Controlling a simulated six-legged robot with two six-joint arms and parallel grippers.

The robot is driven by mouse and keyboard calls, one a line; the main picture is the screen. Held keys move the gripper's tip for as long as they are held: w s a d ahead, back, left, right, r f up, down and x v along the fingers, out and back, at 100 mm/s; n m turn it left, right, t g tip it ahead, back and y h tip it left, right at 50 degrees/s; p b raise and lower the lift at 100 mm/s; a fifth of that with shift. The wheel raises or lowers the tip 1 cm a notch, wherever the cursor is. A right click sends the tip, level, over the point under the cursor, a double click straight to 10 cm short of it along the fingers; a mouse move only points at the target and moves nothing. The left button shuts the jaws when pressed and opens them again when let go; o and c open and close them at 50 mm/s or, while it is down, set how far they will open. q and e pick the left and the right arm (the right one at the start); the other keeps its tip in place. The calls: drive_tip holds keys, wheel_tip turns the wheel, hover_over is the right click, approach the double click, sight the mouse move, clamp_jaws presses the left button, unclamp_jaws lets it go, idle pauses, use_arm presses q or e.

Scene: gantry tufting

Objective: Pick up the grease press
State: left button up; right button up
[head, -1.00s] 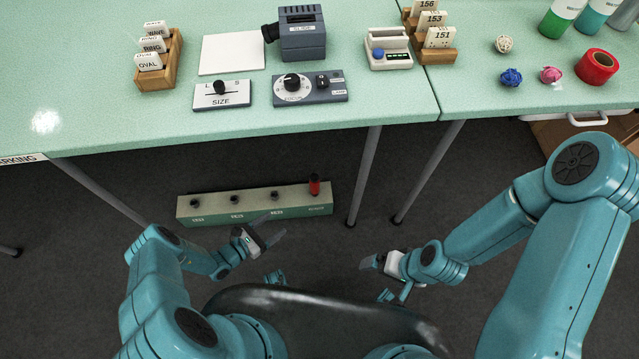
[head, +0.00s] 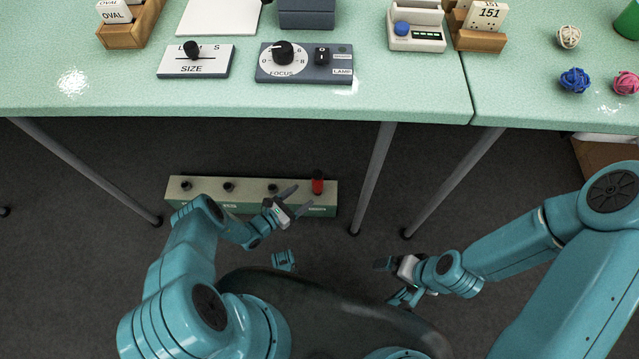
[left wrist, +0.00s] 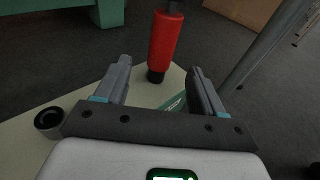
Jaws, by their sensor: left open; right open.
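The grease press appears to be the red cylinder with a black lower end (head: 318,182), standing upright at the right end of a long low box (head: 230,193) on the floor under the table. In the left wrist view the red cylinder (left wrist: 165,42) stands ahead of my left gripper, between the lines of its fingers. My left gripper (head: 296,200) is open and empty, just left of the cylinder and apart from it. My right gripper (head: 384,279) is open and empty above the floor, right of the box and nearer to me.
A green table (head: 200,105) stands above and behind the box. Its grey legs (head: 375,180) rise just right of the cylinder. Black round sockets or knobs (head: 229,187) line the box top. On the table are a focus panel (head: 303,65) and a size panel (head: 195,61).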

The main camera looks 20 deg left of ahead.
use_arm(q)
drive_tip(key=x, duration=0.3)
drive_tip(key=shift+b, duration=0.3)
drive_tip(key=b+x, duration=0.1)
drive_tip(key=x, duration=0.3)
drive_tip(key=shift+w+d+f+b, duration=0.1)
drive_tip(key=shift+w+d+b, duration=0.2)
drive_tip(key=shift+b, duration=0.1)
drive_tip(key=shift+w+d, duration=0.15)
drive_tip(key=shift+w, duration=0.1)
drive_tip(key=c, duration=1.2)
